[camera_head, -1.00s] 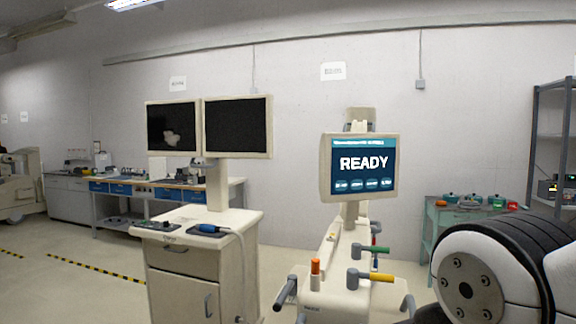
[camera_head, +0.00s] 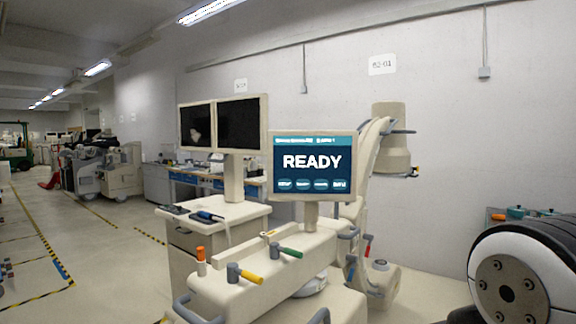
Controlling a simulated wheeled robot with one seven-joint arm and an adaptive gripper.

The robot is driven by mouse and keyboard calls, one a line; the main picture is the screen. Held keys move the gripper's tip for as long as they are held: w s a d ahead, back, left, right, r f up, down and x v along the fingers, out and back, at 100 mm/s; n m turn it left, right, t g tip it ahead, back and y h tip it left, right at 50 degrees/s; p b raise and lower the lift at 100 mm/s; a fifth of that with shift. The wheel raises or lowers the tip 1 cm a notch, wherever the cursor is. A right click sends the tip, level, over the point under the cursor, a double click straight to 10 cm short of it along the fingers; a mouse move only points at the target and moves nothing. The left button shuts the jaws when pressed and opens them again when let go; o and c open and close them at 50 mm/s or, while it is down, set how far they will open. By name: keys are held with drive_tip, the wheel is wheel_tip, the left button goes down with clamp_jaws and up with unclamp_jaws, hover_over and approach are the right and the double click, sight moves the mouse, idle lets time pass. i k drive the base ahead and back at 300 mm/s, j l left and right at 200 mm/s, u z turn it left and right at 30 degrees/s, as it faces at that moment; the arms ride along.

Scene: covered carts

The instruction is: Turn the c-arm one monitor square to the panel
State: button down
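The monitor reading READY (camera_head: 312,165) stands on a short post on the cream c-arm unit (camera_head: 262,262). Its screen faces me nearly square, with a small slant. The unit's top carries an orange-topped knob (camera_head: 201,260), a yellow handle (camera_head: 245,274) and a green handle (camera_head: 287,251). The curved c-arm (camera_head: 366,152) and its cylindrical head (camera_head: 391,140) rise behind the monitor. I cannot tell which surface is the panel. My gripper is out of view; only a white and black link of my arm (camera_head: 510,285) shows at the lower right.
A cream cart with two dark screens (camera_head: 238,125) stands behind the unit to the left. Grey bumper handles (camera_head: 195,310) stick out at the unit's near end. Open floor with striped tape (camera_head: 60,270) lies at the left.

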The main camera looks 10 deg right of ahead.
sight(311, 167)
drive_tip(key=i+l+u, duration=0.1)
drive_tip(key=l, duration=0.45)
drive_tip(key=i+l, duration=0.1)
drive_tip(key=l, duration=0.45)
drive_tip(key=i+l+u, duration=0.15)
drive_tip(key=l, duration=0.4)
drive_tip(key=l+u, duration=0.1)
drive_tip(key=l, duration=0.45)
drive_tip(key=i, duration=0.05)
